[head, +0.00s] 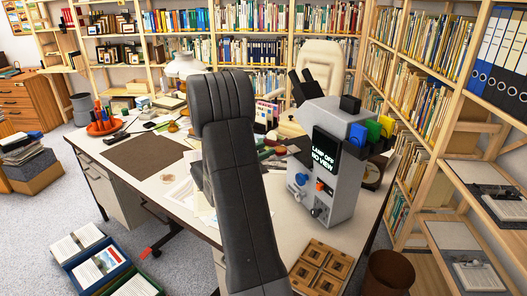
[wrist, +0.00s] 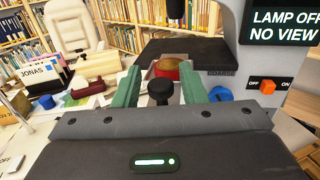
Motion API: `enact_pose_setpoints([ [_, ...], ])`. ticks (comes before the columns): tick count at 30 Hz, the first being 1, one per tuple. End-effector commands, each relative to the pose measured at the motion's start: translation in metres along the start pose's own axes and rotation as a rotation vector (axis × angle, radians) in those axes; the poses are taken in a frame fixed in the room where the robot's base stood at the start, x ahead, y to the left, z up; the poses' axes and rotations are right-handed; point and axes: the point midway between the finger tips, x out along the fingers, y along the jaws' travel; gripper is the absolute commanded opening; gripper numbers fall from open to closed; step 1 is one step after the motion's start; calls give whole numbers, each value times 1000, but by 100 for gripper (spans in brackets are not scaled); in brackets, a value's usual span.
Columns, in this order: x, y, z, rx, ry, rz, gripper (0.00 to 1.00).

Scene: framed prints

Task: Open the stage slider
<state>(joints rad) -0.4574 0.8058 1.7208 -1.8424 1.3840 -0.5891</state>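The grey microscope (head: 345,195) stands on the desk, with a screen (head: 326,152) reading "LAMP OFF NO VIEW". In the wrist view, its dark stage plate (wrist: 195,52) juts out to the left of the body. A black round-headed knob (wrist: 160,92) shows between my fingers; it may be the stage slider's handle, but I cannot tell for sure. My gripper (wrist: 160,76) is open, its two green fingers on either side of the knob with visible gaps. Whether the fingertips reach past the knob is unclear.
An orange lamp switch (wrist: 267,87) and a blue knob (wrist: 219,93) sit close to the right finger. A red and gold round object (wrist: 170,68) lies beyond the fingers. A white chair (head: 320,65) is behind the desk (head: 180,190). A wooden compartment tray (head: 322,265) is at the front.

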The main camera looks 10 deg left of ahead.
Motion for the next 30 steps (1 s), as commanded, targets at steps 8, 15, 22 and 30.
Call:
enact_pose_setpoints([
  [8, 0, 0, 0, 0, 0, 0, 43],
  [15, -20, 1, -1, 1, 0, 4, 43],
  [22, -69, 2, -1, 0, 0, 6, 43],
  [30, -118, 1, -1, 0, 0, 4, 43],
])
